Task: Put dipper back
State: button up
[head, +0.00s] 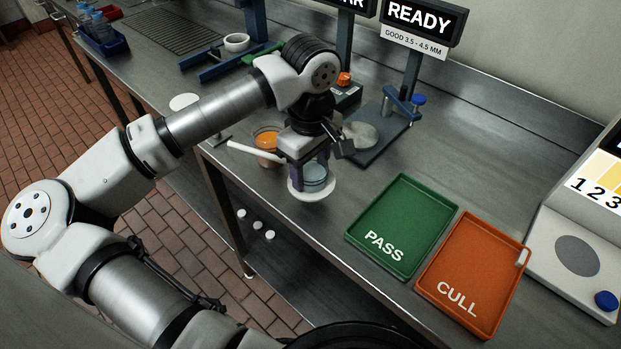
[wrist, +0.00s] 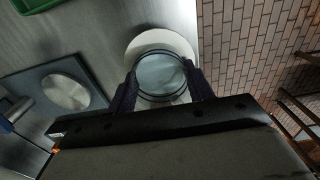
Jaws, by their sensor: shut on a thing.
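My gripper (head: 310,165) is shut on a clear round cup (head: 312,178) at the bench's front edge. In the wrist view the fingers stand on either side of the clear cup (wrist: 160,76). A white disc (head: 313,193) lies under or just behind the cup; I cannot tell whether they touch. A white stick-like handle (head: 252,151) sticks out to the left, in front of an orange-filled cup (head: 267,138). Its right end is hidden near my gripper, so I cannot tell whether it is the dipper or what it joins.
A green PASS tray (head: 408,222) and an orange CULL tray (head: 470,275) lie to the right. A grey plate with a round pad (head: 362,136) and a post stands behind my gripper. A scale-like device (head: 577,255) is at far right. A white disc (head: 184,102) lies at left.

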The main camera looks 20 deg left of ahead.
notch_tip(320, 180, down, 5)
jog(key=shift+r+p, duration=0.2)
jog(key=shift+p, duration=0.25)
jog(key=shift+f, duration=0.2)
jog(key=shift+f+b, duration=0.25)
jog(key=shift+b, duration=0.15)
jog(key=o, duration=1)
jog(key=shift+r, duration=0.1)
jog(key=shift+r, duration=0.1)
